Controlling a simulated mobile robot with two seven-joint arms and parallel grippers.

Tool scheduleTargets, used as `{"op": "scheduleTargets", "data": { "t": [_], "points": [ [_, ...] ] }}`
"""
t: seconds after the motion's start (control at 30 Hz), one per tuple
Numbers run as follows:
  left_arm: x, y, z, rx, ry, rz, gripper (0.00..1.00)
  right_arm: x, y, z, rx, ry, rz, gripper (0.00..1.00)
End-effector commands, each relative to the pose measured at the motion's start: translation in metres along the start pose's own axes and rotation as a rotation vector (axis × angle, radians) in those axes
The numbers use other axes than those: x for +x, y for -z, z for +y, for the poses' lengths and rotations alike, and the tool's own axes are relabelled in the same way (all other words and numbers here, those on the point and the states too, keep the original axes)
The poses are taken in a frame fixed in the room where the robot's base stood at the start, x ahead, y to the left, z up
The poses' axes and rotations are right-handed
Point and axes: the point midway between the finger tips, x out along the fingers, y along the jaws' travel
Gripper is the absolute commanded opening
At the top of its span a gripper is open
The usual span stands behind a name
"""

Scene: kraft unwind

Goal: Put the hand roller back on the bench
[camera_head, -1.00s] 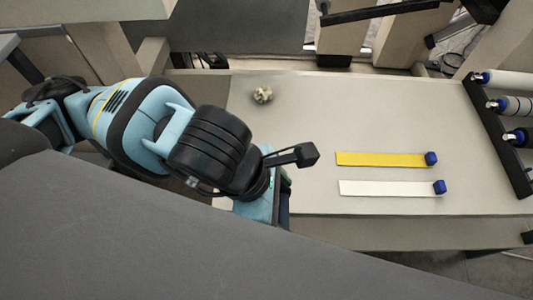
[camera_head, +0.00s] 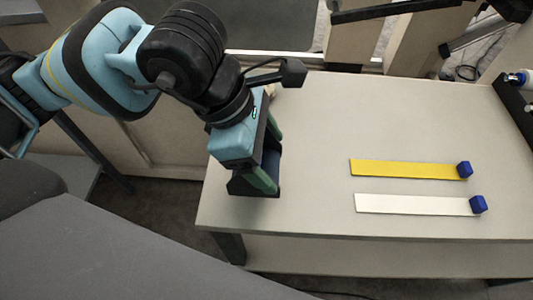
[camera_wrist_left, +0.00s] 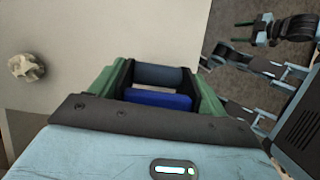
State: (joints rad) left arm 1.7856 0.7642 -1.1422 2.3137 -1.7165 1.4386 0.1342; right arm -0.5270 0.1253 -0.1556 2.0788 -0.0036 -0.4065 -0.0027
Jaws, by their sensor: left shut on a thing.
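My left gripper (camera_head: 256,186) is at the left end of the bench (camera_head: 310,120), pointing down over its front left part. In the left wrist view, its green fingers (camera_wrist_left: 160,85) are shut on the hand roller, which shows as a dark blue-grey cylinder (camera_wrist_left: 160,75) and a bright blue part (camera_wrist_left: 157,98) between them. I cannot tell whether the roller touches the bench top.
A yellow strip (camera_head: 405,169) and a white strip (camera_head: 410,204) lie on the bench, each with a blue block at its right end. A crumpled pale lump (camera_wrist_left: 26,67) lies on the bench. A black rack (camera_head: 515,105) stands at the right. The bench middle is clear.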

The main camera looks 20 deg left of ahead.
Motion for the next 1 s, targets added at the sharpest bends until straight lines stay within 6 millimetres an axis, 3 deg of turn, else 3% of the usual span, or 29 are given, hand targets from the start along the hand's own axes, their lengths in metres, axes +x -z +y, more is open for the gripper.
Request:
{"op": "scheduleTargets", "data": {
  "t": [0.2,0.43,0.7,1.0],
  "points": [
    [0.0,0.004,0.018,0.001,-0.001,-0.002,0.21,-0.003,-0.002,-0.001,0.004,0.001,-0.003,0.5],
    [0.004,0.007,0.018,0.001,0.001,-0.001,0.21,-0.005,-0.01,-0.004,0.017,0.001,-0.019,0.5],
    [0.031,0.02,0.017,0.001,0.001,0.0,0.21,-0.004,-0.01,-0.005,0.021,0.001,-0.019,0.5],
    [0.033,0.02,0.017,0.001,0.0,-0.001,0.21,-0.001,-0.006,-0.003,0.015,0.0,-0.012,0.5]
  ]
}}
